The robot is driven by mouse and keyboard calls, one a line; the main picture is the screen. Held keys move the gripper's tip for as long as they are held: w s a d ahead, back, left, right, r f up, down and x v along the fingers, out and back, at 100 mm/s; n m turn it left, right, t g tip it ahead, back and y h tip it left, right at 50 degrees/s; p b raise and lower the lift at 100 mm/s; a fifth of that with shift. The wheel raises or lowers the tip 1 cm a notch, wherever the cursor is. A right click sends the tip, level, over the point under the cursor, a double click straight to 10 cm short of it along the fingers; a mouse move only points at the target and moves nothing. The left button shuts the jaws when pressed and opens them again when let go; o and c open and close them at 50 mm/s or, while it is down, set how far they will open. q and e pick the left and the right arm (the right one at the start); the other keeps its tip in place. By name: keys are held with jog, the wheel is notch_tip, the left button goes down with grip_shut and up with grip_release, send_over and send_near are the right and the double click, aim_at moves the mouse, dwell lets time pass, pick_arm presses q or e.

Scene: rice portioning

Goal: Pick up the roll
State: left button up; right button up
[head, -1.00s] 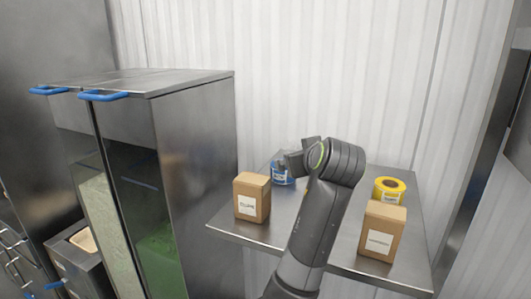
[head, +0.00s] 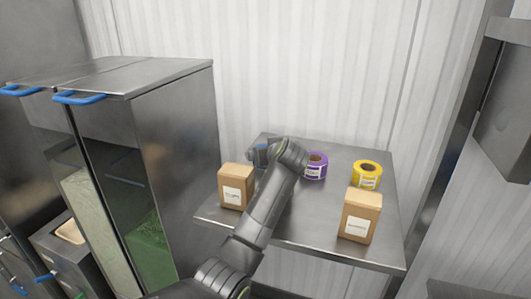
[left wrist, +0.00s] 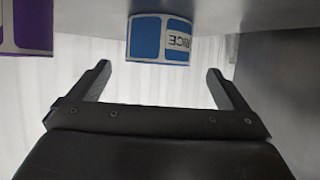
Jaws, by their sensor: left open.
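A blue roll (head: 262,155) with a white label stands at the back left of a steel table (head: 300,212), partly hidden by my left gripper (head: 258,153) and arm. In the left wrist view, the blue roll (left wrist: 160,40) appears upside down, and its label reads "RICE". My left gripper (left wrist: 158,69) is open there, its fingers spread wider than the roll, with nothing between them. The roll is just beyond the fingertips, roughly centred. A purple roll (head: 316,166) and a yellow roll (head: 367,175) stand further right on the table. My right gripper is not in view.
A cardboard box (head: 236,177) stands at the table's front left and another box (head: 362,202) at the front right. A tall steel cabinet (head: 180,150) is left of the table. A white ribbed wall (head: 300,70) is behind. The front middle of the tabletop is clear.

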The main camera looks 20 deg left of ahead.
pick_arm(q)
jog(key=shift+w+a, duration=0.15)
jog(key=shift+w, duration=0.1)
jog(key=p+x, duration=0.3)
jog(key=shift+w+f, duration=0.1)
jog(key=shift+w, duration=0.1)
jog(key=shift+x, duration=0.75)
jog(key=shift+f, duration=0.1)
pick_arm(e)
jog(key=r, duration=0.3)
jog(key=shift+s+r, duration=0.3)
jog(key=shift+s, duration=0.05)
pick_arm(q)
jog(key=c, duration=1.1)
